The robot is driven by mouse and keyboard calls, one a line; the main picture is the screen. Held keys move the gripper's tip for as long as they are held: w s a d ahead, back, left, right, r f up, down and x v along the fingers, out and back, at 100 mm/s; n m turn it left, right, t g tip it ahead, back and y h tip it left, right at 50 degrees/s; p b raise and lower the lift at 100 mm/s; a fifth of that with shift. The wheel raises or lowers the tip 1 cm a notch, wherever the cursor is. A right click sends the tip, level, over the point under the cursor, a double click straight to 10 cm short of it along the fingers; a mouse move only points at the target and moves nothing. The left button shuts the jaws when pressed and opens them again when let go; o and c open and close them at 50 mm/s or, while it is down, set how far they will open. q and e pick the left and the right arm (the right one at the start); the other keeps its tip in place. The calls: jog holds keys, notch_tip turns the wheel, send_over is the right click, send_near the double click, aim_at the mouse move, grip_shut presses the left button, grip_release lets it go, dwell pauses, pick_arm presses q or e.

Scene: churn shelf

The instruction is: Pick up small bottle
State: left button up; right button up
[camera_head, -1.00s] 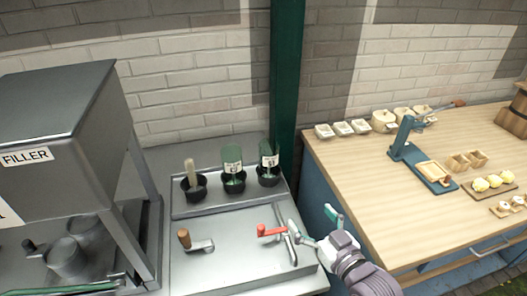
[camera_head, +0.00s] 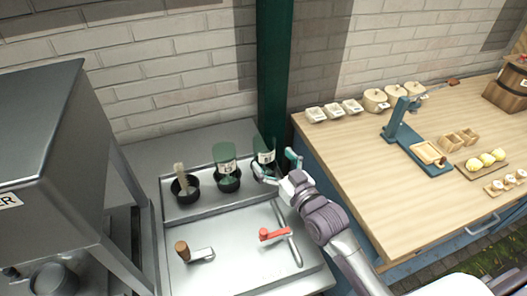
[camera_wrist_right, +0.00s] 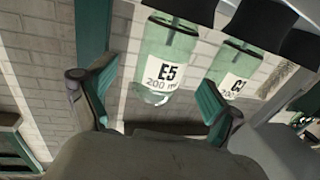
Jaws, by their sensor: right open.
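Two green see-through bottles with white labels stand in black cups. The left bottle (camera_head: 225,165) is clear of my gripper. The right bottle (camera_head: 264,150) is partly hidden by my right gripper (camera_head: 275,165). In the right wrist view, the bottle labelled "E5 200 ml" (camera_wrist_right: 157,70) lies between the two teal fingers of the open gripper (camera_wrist_right: 158,88), with gaps on both sides. The other labelled bottle (camera_wrist_right: 235,72) is outside the right finger. My left gripper is not in view.
A cup (camera_head: 185,187) with a wooden-handled brush is left of the bottles. A green post (camera_head: 275,70) rises behind. A wooden table (camera_head: 390,190) with dishes is right.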

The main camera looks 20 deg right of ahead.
aim_at(270, 156)
jog(key=p+x, duration=0.2)
jog(key=x, duration=0.1)
jog(key=shift+a+r, duration=0.1)
jog(key=shift+r, duration=0.25)
jog(key=shift+f+x, duration=0.2)
jog(key=shift+x, duration=0.75)
jog(key=shift+w+f, duration=0.1)
jog(key=shift+w, duration=0.05)
jog(key=shift+c, duration=1.2)
jog(key=c, duration=1.1)
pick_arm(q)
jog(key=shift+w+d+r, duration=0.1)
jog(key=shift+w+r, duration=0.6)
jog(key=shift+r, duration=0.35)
pick_arm(e)
jog(key=shift+c, duration=0.2)
